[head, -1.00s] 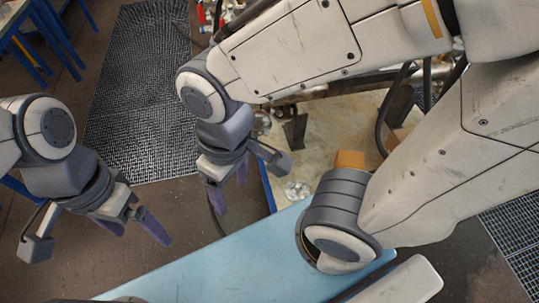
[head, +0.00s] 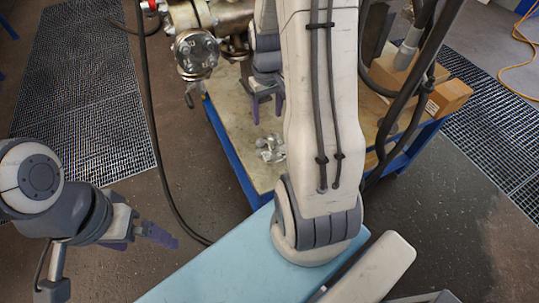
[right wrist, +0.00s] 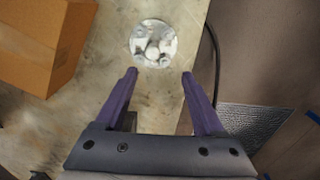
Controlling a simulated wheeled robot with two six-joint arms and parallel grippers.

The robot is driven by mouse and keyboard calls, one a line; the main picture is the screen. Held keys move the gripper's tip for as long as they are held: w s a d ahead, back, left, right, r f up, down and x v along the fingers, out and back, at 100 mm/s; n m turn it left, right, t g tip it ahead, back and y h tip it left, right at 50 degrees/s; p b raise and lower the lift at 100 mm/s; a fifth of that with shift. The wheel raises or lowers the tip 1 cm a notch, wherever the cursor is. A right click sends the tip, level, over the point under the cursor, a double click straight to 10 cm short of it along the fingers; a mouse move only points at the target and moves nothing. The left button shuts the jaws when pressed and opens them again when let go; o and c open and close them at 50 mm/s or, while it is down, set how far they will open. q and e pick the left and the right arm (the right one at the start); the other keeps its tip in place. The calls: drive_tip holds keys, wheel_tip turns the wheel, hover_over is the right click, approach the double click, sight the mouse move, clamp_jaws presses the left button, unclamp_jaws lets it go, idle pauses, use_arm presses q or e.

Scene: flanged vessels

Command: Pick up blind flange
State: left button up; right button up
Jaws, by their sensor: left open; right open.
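The blind flange (right wrist: 153,43) is a round, shiny metal disc with bolt-like lumps, lying on the worn table top in the right wrist view. In the head view, shiny metal (head: 270,149) near the table's front corner seems to be the same thing; its shape is unclear there. My right gripper (head: 267,106) has its purple fingers spread, pointing down over the table beyond the shiny metal. In the right wrist view the right gripper (right wrist: 159,73) is open and empty, with the disc just past the fingertips. My left gripper (head: 145,238) is open and empty, over the floor at left.
The blue-edged table (head: 222,135) carries flanged metal pipework (head: 196,54) at the back left. A cardboard box (right wrist: 38,45) is left of the disc in the right wrist view. A dark hose (head: 154,140) hangs beside the table.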

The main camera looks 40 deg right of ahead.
drive_tip(key=b, duration=0.1)
hover_over(272, 136)
wheel_tip(272, 136, down, 5)
drive_tip(key=shift+s+a+f, duration=0.1)
drive_tip(key=shift+a+f, duration=0.05)
drive_tip(key=shift+f+b, duration=0.7)
drive_tip(key=shift+f, duration=2.5)
drive_tip(key=shift+r, duration=0.1)
clamp_jaws()
